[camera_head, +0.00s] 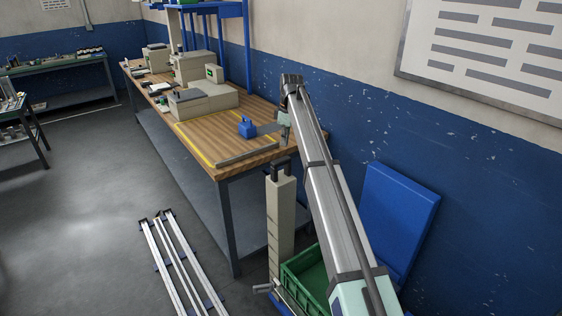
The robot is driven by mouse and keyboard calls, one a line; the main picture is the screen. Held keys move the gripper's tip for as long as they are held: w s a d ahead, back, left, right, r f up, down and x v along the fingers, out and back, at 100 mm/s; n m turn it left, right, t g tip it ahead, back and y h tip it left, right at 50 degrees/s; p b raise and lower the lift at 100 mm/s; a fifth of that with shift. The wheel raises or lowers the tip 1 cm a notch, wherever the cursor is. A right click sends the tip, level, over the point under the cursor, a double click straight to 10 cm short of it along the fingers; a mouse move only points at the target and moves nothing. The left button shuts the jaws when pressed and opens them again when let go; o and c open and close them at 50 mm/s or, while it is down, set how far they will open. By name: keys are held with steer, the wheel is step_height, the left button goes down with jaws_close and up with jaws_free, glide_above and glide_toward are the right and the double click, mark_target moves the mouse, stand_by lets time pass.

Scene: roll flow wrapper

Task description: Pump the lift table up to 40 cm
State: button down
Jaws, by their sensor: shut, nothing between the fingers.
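My arm rises from the lower right and bends over at its top. My gripper (284,146) hangs below the wrist, near the bench's front right corner, shut and empty; it shows small and dark. Just below it stands a beige upright post (281,225) with tick marks on its side and a black top piece (281,166). The lift table (284,301) shows only as a blue edge at the bottom, under a green crate (304,270). A small pale lever (262,288) sticks out at the post's foot. My arm hides part of the crate and table.
A wooden workbench (255,111) with beige machines and a blue block (247,127) runs along the wall. A blue panel (401,219) leans on the wall at right. Metal rails (178,262) run along the floor.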

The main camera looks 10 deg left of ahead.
mark_target(282, 160)
steer(key=shift+a+f+b, duration=0.15)
steer(key=shift+f+b, duration=0.55)
steer(key=shift+f, duration=0.85)
steer(key=shift+a+f+b, duration=0.15)
steer(key=shift+f+b, duration=0.5)
steer(key=shift+f, duration=0.9)
steer(key=shift+f, duration=0.1)
